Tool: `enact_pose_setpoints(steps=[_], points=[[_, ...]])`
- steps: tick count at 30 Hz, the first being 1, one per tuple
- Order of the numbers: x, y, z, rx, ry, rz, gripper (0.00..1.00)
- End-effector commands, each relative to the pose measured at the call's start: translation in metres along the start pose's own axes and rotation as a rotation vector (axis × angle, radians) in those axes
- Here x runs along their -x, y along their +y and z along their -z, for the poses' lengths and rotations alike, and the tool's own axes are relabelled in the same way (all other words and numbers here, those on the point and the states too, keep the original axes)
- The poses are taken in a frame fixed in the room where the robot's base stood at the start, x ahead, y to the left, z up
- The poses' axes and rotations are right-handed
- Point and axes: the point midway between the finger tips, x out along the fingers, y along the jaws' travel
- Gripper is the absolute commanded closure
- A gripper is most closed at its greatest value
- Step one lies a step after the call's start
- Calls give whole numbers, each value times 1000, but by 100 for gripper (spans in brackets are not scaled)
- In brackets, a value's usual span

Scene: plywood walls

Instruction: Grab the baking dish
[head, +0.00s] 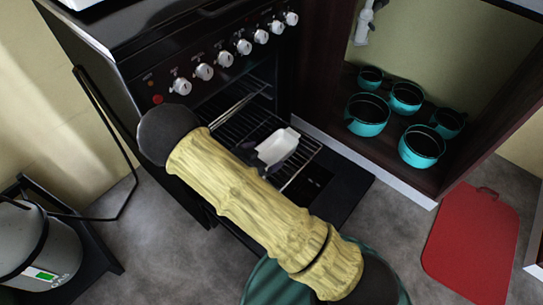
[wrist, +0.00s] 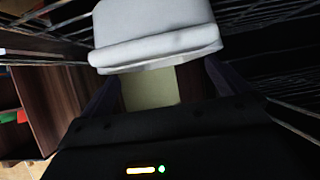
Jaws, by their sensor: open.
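The white baking dish (head: 277,148) sits on the wire rack inside the open oven. In the wrist view the dish (wrist: 155,38) is close in front of my gripper (wrist: 160,78), its near rim running across the top middle. My gripper is open, with one dark finger on each side of the gap and the dish's near edge between or just beyond the tips. I cannot tell whether the fingers touch it. In the head view my gripper is mostly hidden behind my yellow arm, with a dark part showing just left of the dish.
The oven rack (head: 237,108) surrounds the dish, with the stove's knob panel above. The oven door (head: 330,185) is down. Several teal pots (head: 367,115) stand in the open cabinet at right. A red board (head: 471,245) lies on the floor, and a gas cylinder (head: 35,250) stands at left.

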Motion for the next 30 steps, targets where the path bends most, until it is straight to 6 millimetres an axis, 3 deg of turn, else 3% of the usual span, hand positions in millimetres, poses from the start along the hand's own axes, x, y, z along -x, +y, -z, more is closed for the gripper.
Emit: enact_pose_setpoints(steps=[8,18,30], points=[[-7,-1,-2,-1,0,-1,0],[-50,-3,0,-1,0,-1,0],[-51,-3,3,0,0,0,0]])
